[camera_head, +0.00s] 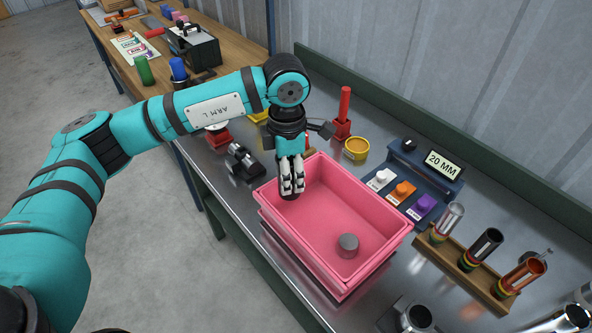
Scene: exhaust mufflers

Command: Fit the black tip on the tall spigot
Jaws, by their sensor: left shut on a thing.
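The black tip (481,248) stands in the middle of a wooden rack (455,272), between a silver tip (447,221) and a copper tip (521,275). My left gripper (291,184) points down at the left corner of the pink crate, well left of the rack. Its fingers are shut on a small dark thing (288,196), mostly hidden by them. Open metal pipe ends show at the bottom edge (417,318) and at the bottom right (566,319), cut off by the frame. I cannot tell which is the tall spigot. My right gripper is not in view.
A black clamp (243,160) lies left of the crate.

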